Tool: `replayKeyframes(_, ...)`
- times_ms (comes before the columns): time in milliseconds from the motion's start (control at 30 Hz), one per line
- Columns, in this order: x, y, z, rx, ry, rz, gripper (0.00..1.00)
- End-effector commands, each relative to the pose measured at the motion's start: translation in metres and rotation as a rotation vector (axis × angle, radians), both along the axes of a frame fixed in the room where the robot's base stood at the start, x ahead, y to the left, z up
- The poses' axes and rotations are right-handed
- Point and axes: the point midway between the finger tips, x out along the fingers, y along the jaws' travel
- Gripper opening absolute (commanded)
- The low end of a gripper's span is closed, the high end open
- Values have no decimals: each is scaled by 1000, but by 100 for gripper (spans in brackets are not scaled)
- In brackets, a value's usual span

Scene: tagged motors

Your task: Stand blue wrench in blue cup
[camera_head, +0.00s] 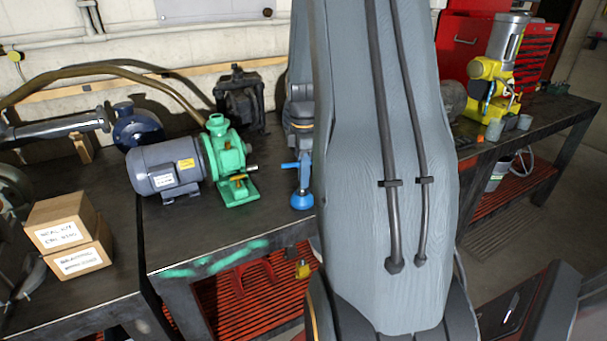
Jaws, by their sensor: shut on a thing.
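My gripper (303,152) hangs over the bench, just left of my large grey arm link, and points down. It is shut on the blue wrench (304,176), which hangs roughly upright below the fingers. The blue cup (302,201) is small and round and stands on the bench directly below. The wrench's lower end overlaps the cup in this view; I cannot tell whether it is inside the cup, touching it or in front of it. My arm link hides the bench to the right of the cup.
A green pump (222,158) with a grey motor (165,168) stands left of the gripper. A dark pump (238,98) is behind. Two cardboard boxes (68,238) sit at the left. A yellow machine (492,75) stands on the right bench. Bare bench lies in front of the green pump.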

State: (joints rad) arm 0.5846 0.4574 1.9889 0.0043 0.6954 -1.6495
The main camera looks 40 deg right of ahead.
Motion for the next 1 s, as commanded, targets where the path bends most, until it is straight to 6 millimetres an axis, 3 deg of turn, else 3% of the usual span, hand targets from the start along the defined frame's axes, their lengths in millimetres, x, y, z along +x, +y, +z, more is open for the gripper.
replayKeyframes(867,0,0,-20,0,0,0,0)
replayKeyframes(900,0,0,-20,0,0,0,15)
replayKeyframes(1000,0,0,-19,0,0,0,32)
